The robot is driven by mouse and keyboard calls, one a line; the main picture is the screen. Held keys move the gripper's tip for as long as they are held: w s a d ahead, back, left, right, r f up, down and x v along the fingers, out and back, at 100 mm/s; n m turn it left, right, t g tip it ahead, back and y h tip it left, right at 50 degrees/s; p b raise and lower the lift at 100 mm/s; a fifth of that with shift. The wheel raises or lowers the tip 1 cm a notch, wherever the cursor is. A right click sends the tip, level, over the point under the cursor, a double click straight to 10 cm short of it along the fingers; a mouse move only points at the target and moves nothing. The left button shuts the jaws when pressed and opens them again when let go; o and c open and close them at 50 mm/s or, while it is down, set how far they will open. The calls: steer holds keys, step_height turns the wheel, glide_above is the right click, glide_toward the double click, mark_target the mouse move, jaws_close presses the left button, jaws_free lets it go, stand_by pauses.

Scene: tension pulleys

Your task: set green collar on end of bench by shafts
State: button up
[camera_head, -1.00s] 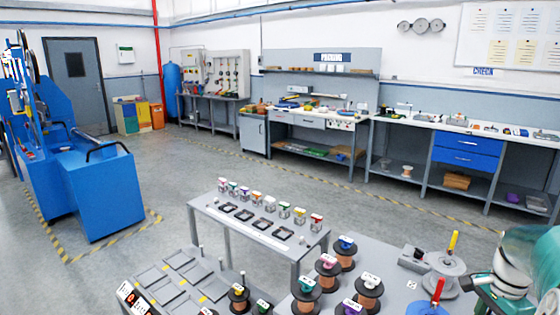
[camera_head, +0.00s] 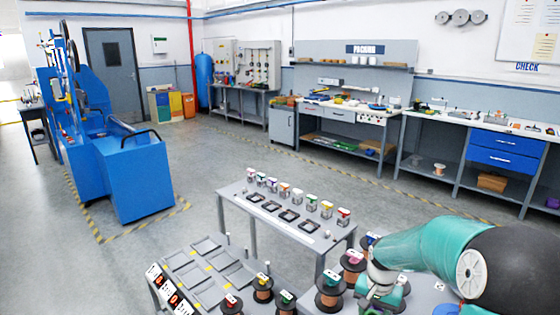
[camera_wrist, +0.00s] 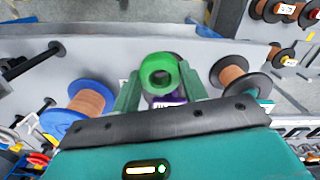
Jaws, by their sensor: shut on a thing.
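A green collar (camera_wrist: 160,73) with a round hole shows in the wrist view, between the two fingers of my gripper (camera_wrist: 160,88). My gripper is shut on it and holds it above the grey bench (camera_wrist: 95,62). Two dark shafts (camera_wrist: 36,60) stick out at the left of the wrist view. In the head view my gripper (camera_head: 378,290) is at the bottom, right of centre, over the spool bench. The collar cannot be made out there.
Copper spools (camera_wrist: 88,102) and (camera_wrist: 232,75) stand left and right of the collar. A purple-topped spool (camera_wrist: 170,100) is partly hidden below it. In the head view, a small table (camera_head: 262,232) with several colour-topped blocks stands beyond, and a rack of grey trays (camera_head: 205,262) lies left.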

steer(key=w+a+f+n, duration=0.3)
steer(key=w+a, duration=0.2)
steer(key=a, duration=0.1)
steer(key=w+a+f+n, duration=0.3)
steer(key=w+a, duration=0.2)
steer(key=a, duration=0.2)
steer(key=shift+w+f+n, duration=0.15)
steer(key=shift+f+n, duration=0.2)
steer(key=shift+n, duration=0.05)
